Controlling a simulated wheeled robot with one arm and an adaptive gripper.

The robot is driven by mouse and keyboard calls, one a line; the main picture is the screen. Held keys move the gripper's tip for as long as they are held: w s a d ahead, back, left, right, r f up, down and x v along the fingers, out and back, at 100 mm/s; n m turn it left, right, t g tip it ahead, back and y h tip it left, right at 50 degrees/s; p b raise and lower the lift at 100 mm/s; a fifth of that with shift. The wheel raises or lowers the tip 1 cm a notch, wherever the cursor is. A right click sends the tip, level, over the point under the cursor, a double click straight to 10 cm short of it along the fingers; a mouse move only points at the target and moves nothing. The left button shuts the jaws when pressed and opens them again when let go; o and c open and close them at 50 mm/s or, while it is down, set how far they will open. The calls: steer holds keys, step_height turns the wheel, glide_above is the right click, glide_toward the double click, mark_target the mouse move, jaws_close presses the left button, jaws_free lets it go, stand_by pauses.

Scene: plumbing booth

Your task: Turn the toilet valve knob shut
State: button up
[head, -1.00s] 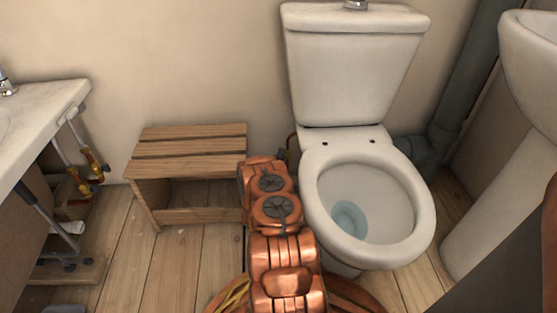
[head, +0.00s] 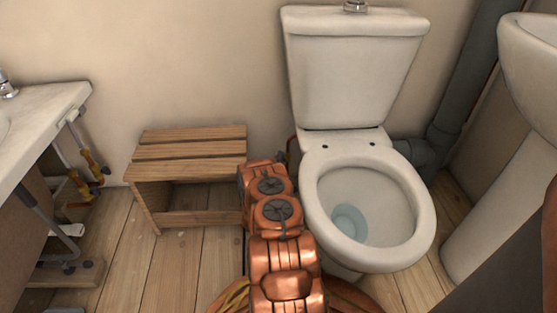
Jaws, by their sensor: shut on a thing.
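The white toilet (head: 357,78) stands against the back wall, with its seat ring down and water in the bowl. A thin dark pipe (head: 291,146) shows at the left of the toilet's base, close to the far end of my copper-coloured arm. The valve knob cannot be made out; that spot is covered by my arm. My arm reaches forward and down between the wooden bench and the toilet bowl. My gripper is hidden beyond the arm's far links, so its jaws and what they touch cannot be seen.
A slatted wooden bench (head: 190,142) stands just left of my arm. A sink counter (head: 45,118) with pipes below is at the far left. A white basin (head: 530,60) on a pedestal and a grey drain pipe (head: 462,85) are at the right. Bare floorboards (head: 185,270) lie in front.

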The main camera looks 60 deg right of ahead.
steer(key=shift+w+m+p, duration=0.2)
steer(key=shift+m+p, duration=0.4)
steer(key=shift+p, duration=0.9)
steer(key=shift+s+a+f+m+g+h+p, duration=0.15)
steer(key=shift+m+g+h+p, duration=0.25)
steer(key=shift+p, duration=0.5)
steer(key=o, duration=1.2)
steer(key=shift+c, duration=0.2)
steer(key=shift+r, duration=0.2)
steer(key=shift+r, duration=4.95)
steer(key=shift+f, duration=0.1)
